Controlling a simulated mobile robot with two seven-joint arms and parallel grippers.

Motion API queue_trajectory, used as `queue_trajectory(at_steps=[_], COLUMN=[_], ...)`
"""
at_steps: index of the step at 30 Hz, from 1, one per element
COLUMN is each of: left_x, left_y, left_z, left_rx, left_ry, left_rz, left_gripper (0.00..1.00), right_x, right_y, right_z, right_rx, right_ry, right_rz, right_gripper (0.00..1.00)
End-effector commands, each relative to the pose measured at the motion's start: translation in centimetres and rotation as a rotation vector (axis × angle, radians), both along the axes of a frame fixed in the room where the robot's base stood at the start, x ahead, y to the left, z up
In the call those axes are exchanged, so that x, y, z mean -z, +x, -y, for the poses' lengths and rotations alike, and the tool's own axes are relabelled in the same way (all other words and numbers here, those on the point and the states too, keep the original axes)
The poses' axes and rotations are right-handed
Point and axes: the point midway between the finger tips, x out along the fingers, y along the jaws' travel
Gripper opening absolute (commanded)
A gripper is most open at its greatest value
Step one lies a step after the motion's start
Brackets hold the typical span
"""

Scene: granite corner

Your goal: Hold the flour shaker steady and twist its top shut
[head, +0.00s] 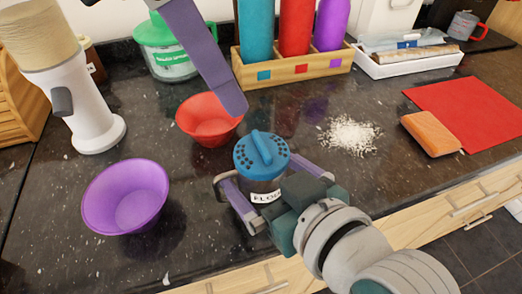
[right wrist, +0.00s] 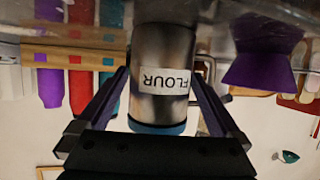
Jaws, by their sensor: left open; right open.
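The flour shaker (head: 262,168) stands upright on the dark counter, with a blue perforated top that has a raised grip bar, and a FLOUR label. My right gripper (head: 262,190) reaches in from the lower right with its purple fingers on either side of the shaker body. In the right wrist view the shaker (right wrist: 163,75) appears upside down between the open fingers (right wrist: 163,95), with gaps beside it and a metal handle at its side. My left gripper (head: 233,103) comes down from the top edge, its purple finger hanging above and behind the shaker; the rest is cut off.
A red bowl (head: 208,122) is close behind the shaker, and a purple bowl (head: 125,198) is to its left. A wooden crate (head: 290,76) of bottles stands behind. Spilled flour (head: 349,135), an orange sponge (head: 430,133) and a red mat (head: 478,108) lie to the right.

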Motion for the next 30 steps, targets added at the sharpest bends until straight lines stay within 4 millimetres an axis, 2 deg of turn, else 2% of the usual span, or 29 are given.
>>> queue_trajectory(at_steps=[8,30], left_x=[0.00,0.00], left_y=[0.00,0.00], left_z=[0.00,0.00], left_rx=[0.000,0.000], left_ry=[0.000,0.000], left_rz=[0.000,0.000], left_gripper=[0.50,0.50], right_x=[0.02,0.04], right_y=[0.04,0.02], right_z=[-0.04,0.00], right_rx=[0.000,0.000], right_ry=[0.001,-0.001], right_rz=[0.000,-0.001], right_gripper=[0.98,0.15])
